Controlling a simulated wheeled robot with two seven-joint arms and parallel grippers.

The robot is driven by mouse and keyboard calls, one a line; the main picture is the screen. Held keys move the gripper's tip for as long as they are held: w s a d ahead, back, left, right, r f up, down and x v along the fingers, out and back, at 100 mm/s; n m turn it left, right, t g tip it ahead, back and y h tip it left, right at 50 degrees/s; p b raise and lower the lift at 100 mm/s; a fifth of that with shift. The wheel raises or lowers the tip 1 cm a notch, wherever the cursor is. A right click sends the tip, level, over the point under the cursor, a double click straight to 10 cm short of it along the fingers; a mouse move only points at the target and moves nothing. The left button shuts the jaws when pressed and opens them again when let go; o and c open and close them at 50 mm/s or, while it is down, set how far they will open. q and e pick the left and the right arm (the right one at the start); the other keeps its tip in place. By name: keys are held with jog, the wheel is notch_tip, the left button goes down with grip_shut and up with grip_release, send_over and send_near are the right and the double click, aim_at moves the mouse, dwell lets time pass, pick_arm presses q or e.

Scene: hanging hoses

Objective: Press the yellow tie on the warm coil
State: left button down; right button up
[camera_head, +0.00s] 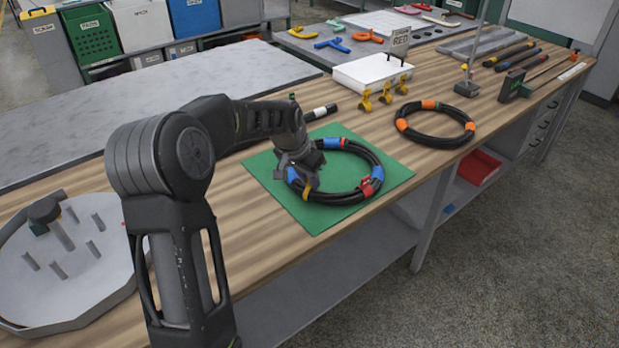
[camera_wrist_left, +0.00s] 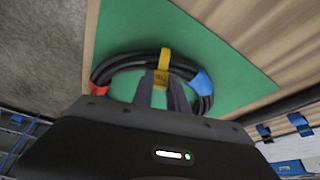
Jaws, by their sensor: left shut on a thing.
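A black hose coil (camera_head: 345,197) lies on the green mat (camera_head: 390,188), with blue and red bands around it. It also shows in the left wrist view (camera_wrist_left: 130,61), with a red band (camera_wrist_left: 97,89) on the left and a blue band (camera_wrist_left: 203,83) on the right. A yellow tie (camera_wrist_left: 164,58) sits across the coil between them. My left gripper (camera_head: 306,184) reaches down onto the near-left part of the coil. In the wrist view its fingers (camera_wrist_left: 160,90) are shut on the yellow tie. The fingertips partly hide the tie. My right gripper does not show.
A second coil with orange bands (camera_head: 435,105) lies farther right. Several yellow clips (camera_head: 386,95) stand by a white box (camera_head: 371,72). A grey tray with pegs (camera_head: 75,265) is at the left. Bare wood surrounds the mat.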

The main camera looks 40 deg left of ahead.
pick_arm(q)
jog(key=c, duration=1.2)
grip_release()
jog(key=shift+c, duration=0.2)
jog(key=shift+r, duration=0.1)
jog(key=v, duration=0.7)
jog(key=shift+r, duration=0.35)
jog(key=shift+s+f, duration=0.1)
jog(key=shift+s, duration=0.05)
